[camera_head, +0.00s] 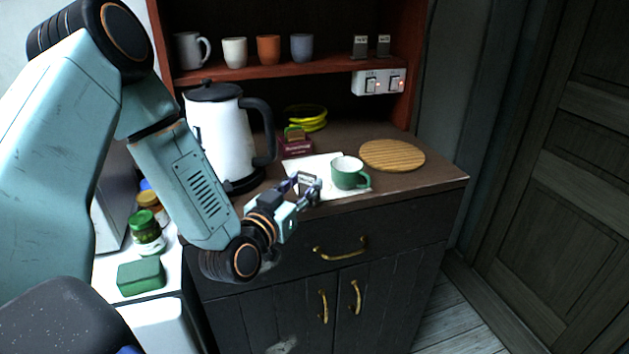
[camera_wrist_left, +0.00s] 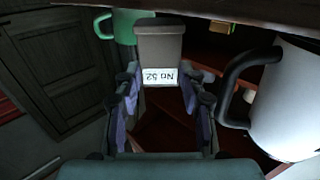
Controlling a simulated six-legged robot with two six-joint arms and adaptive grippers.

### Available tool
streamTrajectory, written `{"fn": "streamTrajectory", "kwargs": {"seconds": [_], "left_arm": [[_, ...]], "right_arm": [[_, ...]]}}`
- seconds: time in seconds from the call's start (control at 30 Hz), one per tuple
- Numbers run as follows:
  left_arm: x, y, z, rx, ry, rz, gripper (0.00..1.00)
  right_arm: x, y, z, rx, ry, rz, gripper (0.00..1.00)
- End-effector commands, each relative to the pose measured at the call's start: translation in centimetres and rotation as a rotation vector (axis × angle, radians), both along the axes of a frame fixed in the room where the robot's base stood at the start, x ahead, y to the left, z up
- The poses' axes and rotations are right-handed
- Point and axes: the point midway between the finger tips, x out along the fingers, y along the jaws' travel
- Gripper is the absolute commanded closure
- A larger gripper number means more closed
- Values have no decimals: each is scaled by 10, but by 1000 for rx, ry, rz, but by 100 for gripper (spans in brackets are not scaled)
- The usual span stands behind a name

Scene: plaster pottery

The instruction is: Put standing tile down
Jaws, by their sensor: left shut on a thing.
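The standing tile (camera_head: 308,180) is a small grey plate with a white label. It is upright at the front of the counter, over a white sheet (camera_head: 318,165), just left of a green cup (camera_head: 346,174). My left gripper (camera_head: 303,187) is shut on it. In the left wrist view the tile (camera_wrist_left: 160,45) sits between the fingertips of the left gripper (camera_wrist_left: 160,76), and its label reads "No 52" upside down. I cannot tell whether its foot touches the sheet. My right gripper is not in view.
A white kettle (camera_head: 222,135) stands close on the left. A round wooden board (camera_head: 392,155) lies right of the cup. A dark red box (camera_head: 296,147) and yellow rings (camera_head: 306,118) are behind. Two similar tiles stand on the shelf (camera_head: 330,71) with several cups.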

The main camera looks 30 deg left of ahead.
Motion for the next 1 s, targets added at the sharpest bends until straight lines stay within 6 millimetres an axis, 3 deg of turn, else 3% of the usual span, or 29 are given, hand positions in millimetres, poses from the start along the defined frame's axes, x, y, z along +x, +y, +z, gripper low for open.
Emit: {"fn": "streamTrajectory", "kwargs": {"seconds": [0.23,0.5,0.97,1.0], "left_arm": [[21,2,1,2,-2,-2,89],[59,5,1,2,-2,-2,89],[57,5,-9,-1,-1,0,89],[57,5,-9,-1,0,0,58]], "right_arm": [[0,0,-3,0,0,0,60],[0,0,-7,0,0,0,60],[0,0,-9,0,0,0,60],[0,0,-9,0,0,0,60]]}}
